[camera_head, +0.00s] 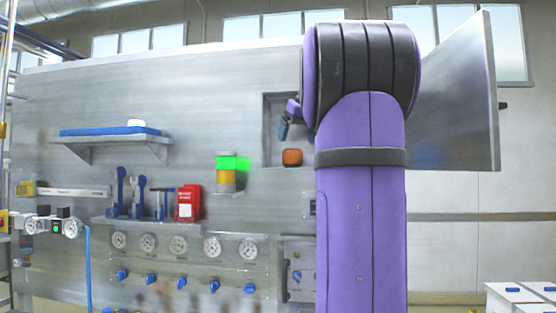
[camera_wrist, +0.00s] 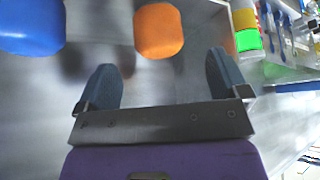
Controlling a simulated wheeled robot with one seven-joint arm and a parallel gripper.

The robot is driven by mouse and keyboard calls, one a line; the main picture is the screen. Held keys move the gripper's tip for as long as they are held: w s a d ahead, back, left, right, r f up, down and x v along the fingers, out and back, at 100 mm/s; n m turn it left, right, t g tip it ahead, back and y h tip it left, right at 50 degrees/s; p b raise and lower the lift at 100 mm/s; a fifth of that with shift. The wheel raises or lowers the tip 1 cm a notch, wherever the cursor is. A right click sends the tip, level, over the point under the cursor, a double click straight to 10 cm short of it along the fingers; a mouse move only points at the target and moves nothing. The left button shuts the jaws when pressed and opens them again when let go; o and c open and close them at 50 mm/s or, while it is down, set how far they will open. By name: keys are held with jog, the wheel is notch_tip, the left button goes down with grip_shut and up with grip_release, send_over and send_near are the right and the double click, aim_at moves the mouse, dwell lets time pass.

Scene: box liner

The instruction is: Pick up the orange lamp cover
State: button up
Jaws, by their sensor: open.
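The orange lamp cover (camera_head: 292,157) sits in a square recess in the grey wall panel, just left of my purple arm in the head view. In the wrist view the orange lamp cover (camera_wrist: 159,31) is a rounded block at top centre, beyond and between the fingertips. My gripper (camera_wrist: 164,73) is open, with two blue-grey fingers spread apart and nothing between them. In the head view my gripper (camera_head: 285,124) shows at the recess, above and slightly left of the cover, partly hidden by my arm. The gripper is apart from the cover.
A blue rounded object (camera_wrist: 32,27) lies left of the cover in the wrist view. The recess wall (camera_head: 267,128) bounds the space. A stacked lamp with a lit green section (camera_head: 232,163) stands on a small shelf to the left. An open metal door (camera_head: 455,100) is at the right.

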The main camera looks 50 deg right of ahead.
aim_at(292, 156)
jog(key=shift+x, duration=3.7)
jog(key=shift+d, duration=0.1)
jog(key=c, duration=1)
jog(key=shift+r, duration=0.1)
